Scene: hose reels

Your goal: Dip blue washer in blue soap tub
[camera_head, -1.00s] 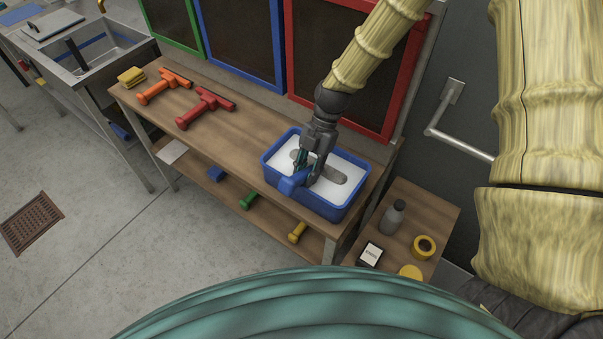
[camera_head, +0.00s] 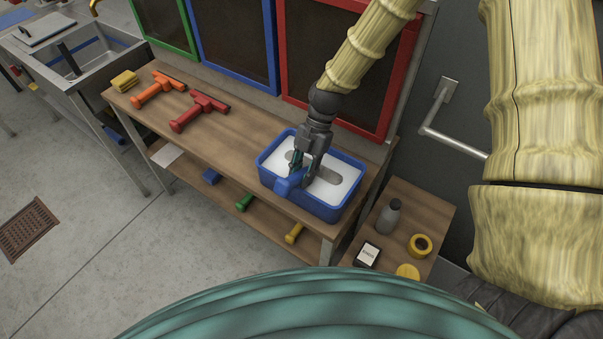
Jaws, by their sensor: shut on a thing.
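The blue soap tub (camera_head: 322,211) stands at the right end of the wooden bench, filled with white suds (camera_head: 345,170) that have a grey patch in the middle. My gripper (camera_head: 297,177) points down into the tub and is shut on the blue washer (camera_head: 288,184). The washer's blue part shows at the tub's front left, over the suds and close to the front rim. I cannot tell how deep its lower part sits, or whether it touches the rim.
An orange washer (camera_head: 155,88) and a red washer (camera_head: 198,112) lie on the bench left of the tub, with a yellow sponge (camera_head: 124,81) beyond. Red, blue and green framed panels stand behind. A low side table (camera_head: 405,215) at right holds a grey bottle (camera_head: 390,216) and yellow tape (camera_head: 419,245).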

